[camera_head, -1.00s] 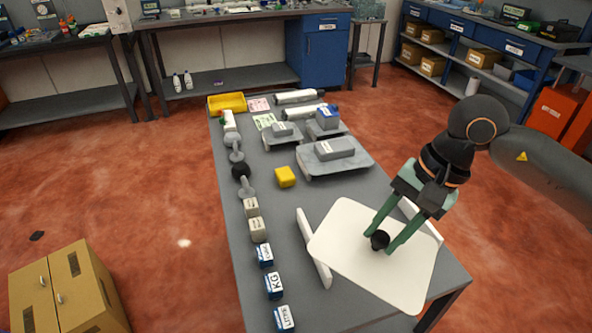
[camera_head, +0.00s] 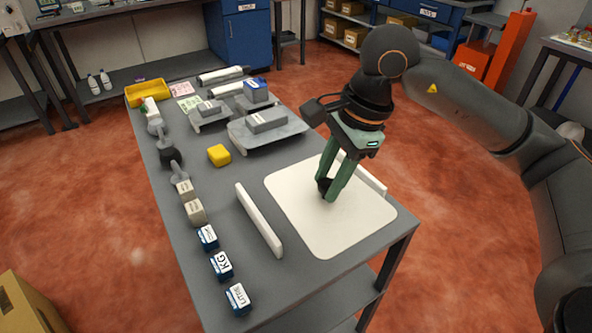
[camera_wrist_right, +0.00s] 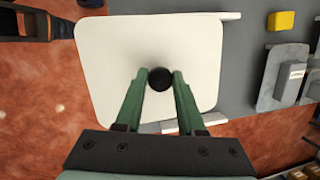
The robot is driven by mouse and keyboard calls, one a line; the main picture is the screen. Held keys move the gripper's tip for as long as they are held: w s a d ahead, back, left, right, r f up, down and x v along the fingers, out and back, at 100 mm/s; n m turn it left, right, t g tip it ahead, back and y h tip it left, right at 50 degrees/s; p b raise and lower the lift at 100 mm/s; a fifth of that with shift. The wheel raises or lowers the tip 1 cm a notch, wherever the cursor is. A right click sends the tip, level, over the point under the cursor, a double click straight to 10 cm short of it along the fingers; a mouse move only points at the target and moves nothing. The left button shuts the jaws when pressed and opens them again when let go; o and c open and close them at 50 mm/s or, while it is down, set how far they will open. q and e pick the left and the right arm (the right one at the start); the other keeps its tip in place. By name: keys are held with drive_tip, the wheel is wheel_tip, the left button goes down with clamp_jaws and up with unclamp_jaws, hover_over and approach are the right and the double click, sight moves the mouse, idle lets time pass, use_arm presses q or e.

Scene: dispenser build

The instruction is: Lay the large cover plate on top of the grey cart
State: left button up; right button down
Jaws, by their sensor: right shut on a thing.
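The large cover plate (camera_head: 330,225) is a white, rounded square with a black knob (camera_head: 323,188). My right gripper (camera_head: 330,192) is shut on this knob from above, and the plate looks level. In the right wrist view the plate (camera_wrist_right: 110,60) fills much of the picture, with the knob (camera_wrist_right: 160,79) between the green fingers. The plate is over the near end of a long grey table with a lower shelf (camera_head: 225,310), which appears to be the grey cart. I cannot tell how much gap lies beneath it. My left gripper is not in view.
White upright panels stand left (camera_head: 258,222) and right (camera_head: 368,176) of the plate. Labelled small blocks (camera_head: 222,265) line the table's left edge. A yellow block (camera_head: 219,155), grey trays (camera_head: 265,137) and a yellow bin (camera_head: 148,93) are farther back.

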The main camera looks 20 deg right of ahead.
sight(314, 171)
drive_tip(key=w+f, duration=0.1)
drive_tip(key=w, duration=0.1)
drive_tip(key=w+d+f, duration=0.1)
drive_tip(key=w, duration=0.1)
drive_tip(key=w+p, duration=0.1)
drive_tip(key=w, duration=0.1)
drive_tip(key=shift+w+d+f, duration=0.15)
drive_tip(key=shift+d+f, duration=0.2)
drive_tip(key=shift+f, duration=0.05)
drive_tip(key=w+f, duration=0.2)
drive_tip(key=w+d+f, duration=0.1)
drive_tip(key=w+f, duration=0.1)
drive_tip(key=f, duration=0.1)
drive_tip(key=shift+w+d+f, duration=0.15)
drive_tip(key=shift+w+f, duration=0.15)
drive_tip(key=shift+f, duration=0.15)
drive_tip(key=shift+d+x, duration=0.2)
drive_tip(key=shift+x, duration=0.6)
drive_tip(key=shift+d+x, duration=0.15)
drive_tip(key=shift+x, duration=0.6)
drive_tip(key=shift+f, duration=0.15)
drive_tip(key=shift+s+f, duration=0.1)
drive_tip(key=shift+f, duration=0.05)
drive_tip(key=c, duration=0.5)
unclamp_jaws()
